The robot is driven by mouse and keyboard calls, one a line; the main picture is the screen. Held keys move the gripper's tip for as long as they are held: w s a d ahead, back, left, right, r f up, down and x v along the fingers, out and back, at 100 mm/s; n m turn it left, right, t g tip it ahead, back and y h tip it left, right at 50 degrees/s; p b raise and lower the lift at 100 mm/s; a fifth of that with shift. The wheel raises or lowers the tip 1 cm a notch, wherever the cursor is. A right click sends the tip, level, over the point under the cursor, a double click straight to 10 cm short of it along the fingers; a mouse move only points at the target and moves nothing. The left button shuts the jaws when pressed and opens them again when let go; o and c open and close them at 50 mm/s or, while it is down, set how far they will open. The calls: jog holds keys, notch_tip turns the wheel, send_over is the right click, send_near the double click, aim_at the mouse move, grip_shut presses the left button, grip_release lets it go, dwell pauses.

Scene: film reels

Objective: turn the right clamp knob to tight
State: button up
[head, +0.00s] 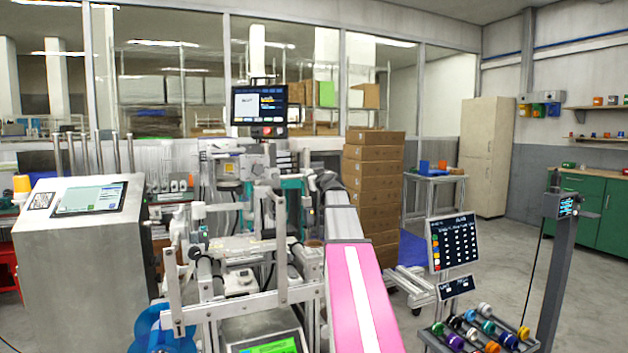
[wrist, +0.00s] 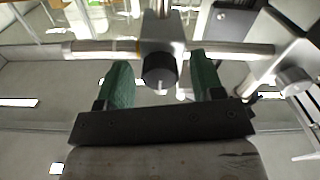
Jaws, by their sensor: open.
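In the wrist view, a round black clamp knob (wrist: 160,71) sits on the front of a grey clamp block (wrist: 161,32) on a horizontal metal rod (wrist: 95,50). My gripper (wrist: 160,62) is open, with one green finger on each side of this knob. A gap shows between the knob and each finger. Which clamp this is, left or right, I cannot tell from the wrist view alone. The knob's marking is not readable. In the head view, the machine frame (head: 285,235) with rods stands at the centre; I cannot make out my fingers there.
Another bracket with a grey knob (wrist: 293,80) is close on the right in the wrist view. In the head view, a steel console (head: 85,255) stands left, a pink-covered beam (head: 362,300) right of the frame, and a tray of coloured-capped rolls (head: 480,330) at lower right.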

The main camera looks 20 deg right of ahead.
jog(key=shift+c, duration=0.2)
jog(key=c, duration=0.9)
jog(key=shift+m, duration=0.3)
jog(key=m, duration=2.3)
jog(key=shift+m, duration=0.3)
